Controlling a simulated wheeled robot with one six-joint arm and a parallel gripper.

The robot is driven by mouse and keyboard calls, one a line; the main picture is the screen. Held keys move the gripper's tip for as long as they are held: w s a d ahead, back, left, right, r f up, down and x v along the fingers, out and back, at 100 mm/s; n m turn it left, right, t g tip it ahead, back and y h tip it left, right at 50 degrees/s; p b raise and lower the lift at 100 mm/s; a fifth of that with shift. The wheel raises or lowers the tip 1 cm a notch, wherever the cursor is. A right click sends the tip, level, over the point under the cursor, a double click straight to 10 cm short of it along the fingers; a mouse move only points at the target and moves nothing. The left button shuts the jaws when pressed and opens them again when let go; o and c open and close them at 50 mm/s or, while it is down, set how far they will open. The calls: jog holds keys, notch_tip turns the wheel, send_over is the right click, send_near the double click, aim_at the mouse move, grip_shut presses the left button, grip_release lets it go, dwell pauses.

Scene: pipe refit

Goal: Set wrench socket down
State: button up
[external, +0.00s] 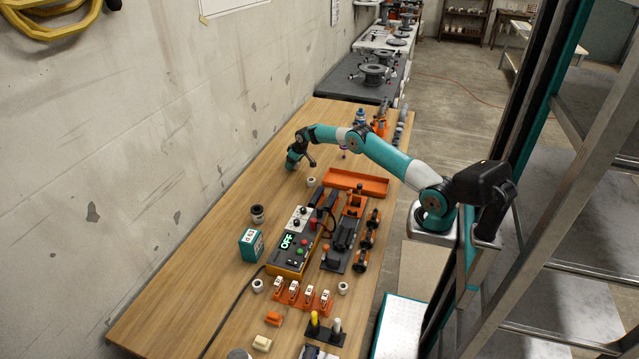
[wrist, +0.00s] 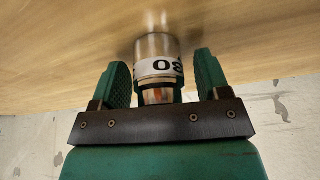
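The wrench socket (wrist: 157,50) is a metallic cylinder with a white, dark-numbered band, seen in the wrist view. Its far end is at or very near the wooden table; I cannot tell if it bears its full weight there. My gripper (wrist: 160,60) has one green finger on each side of it. A gap shows beside the right finger, and the left finger is close but seems apart. In the external view my gripper (external: 291,167) is low over the table near the wall, and the socket in it cannot be made out.
An orange tray (external: 357,190) lies right of my gripper. A small white-banded cylinder (external: 311,181) stands nearby. A control box showing OFF (external: 290,250), a teal box (external: 251,244) and a dark cylinder (external: 257,213) are nearer the camera. The wooden table (external: 235,190) is bare along the wall.

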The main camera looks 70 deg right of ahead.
jog(key=shift+r, duration=0.4)
jog(key=d+v, duration=0.1)
jog(key=v, duration=1)
jog(key=s+a+r+n+g+y, duration=0.15)
jog(key=s+a+r, duration=0.3)
jog(key=a, duration=0.55)
jog(key=s+a+r+n+y, duration=0.1)
jog(key=s+a+r+n, duration=0.3)
jog(key=a, duration=0.7)
jog(key=s+a+r+m+y, duration=0.1)
jog(key=s+a+r, duration=0.2)
jog(key=s+a, duration=0.5)
jog(key=s+a+n+g, duration=0.1)
jog(key=s+a, duration=0.3)
jog(key=s, duration=0.5)
jog(key=s+a+f+n+g+y, duration=0.1)
jog(key=s+a+n, duration=0.1)
jog(key=s+a, duration=0.3)
jog(key=s+a+n+g, duration=0.1)
jog(key=s+a, duration=0.4)
jog(key=s, duration=0.8)
jog(key=shift+f+n, duration=0.3)
jog(key=shift+n, duration=0.05)
